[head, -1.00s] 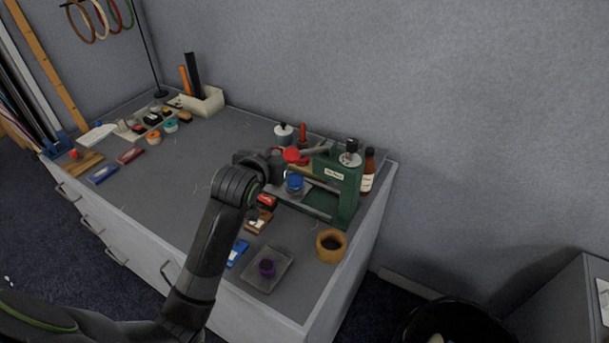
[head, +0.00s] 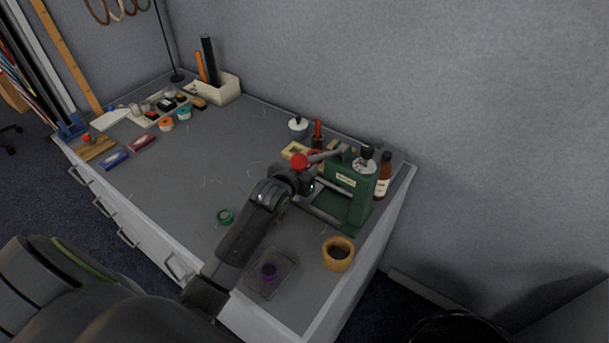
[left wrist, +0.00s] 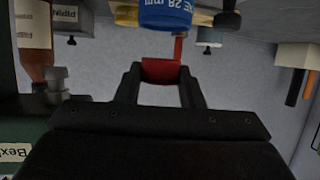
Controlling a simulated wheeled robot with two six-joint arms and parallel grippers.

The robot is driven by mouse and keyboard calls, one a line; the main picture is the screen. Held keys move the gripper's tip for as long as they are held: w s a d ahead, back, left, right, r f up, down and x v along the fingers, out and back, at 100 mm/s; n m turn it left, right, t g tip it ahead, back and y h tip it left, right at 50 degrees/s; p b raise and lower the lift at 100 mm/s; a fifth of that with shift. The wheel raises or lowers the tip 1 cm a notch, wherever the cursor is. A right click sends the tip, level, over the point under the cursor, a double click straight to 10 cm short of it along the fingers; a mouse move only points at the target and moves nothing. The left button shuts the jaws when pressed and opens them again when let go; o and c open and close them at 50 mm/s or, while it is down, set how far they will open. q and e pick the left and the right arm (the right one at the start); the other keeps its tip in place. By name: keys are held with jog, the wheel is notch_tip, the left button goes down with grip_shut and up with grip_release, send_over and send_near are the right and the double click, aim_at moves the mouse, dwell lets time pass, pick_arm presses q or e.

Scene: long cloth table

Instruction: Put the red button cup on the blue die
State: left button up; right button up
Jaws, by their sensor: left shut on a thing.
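My left gripper (left wrist: 162,92) is shut on a small red piece, the red button cup (left wrist: 162,70), which shows between its fingertips in the left wrist view. That view is upside down. The blue die (left wrist: 165,14), marked 28 mm, is at its top edge, close to the held cup and lower in the room; I see no contact. In the head view my left gripper (head: 298,183) is at the green press (head: 349,194), under the lever's red knob (head: 299,161). The gripper hides the cup and the die there. My right gripper is not in view.
The lever and its knob are close above my gripper. A brown bottle (head: 384,175) stands right of the press. The table's left middle is mostly clear.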

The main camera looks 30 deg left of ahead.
pick_arm(q)
notch_tip(320, 180, down, 3)
jog(key=shift+f, duration=0.1)
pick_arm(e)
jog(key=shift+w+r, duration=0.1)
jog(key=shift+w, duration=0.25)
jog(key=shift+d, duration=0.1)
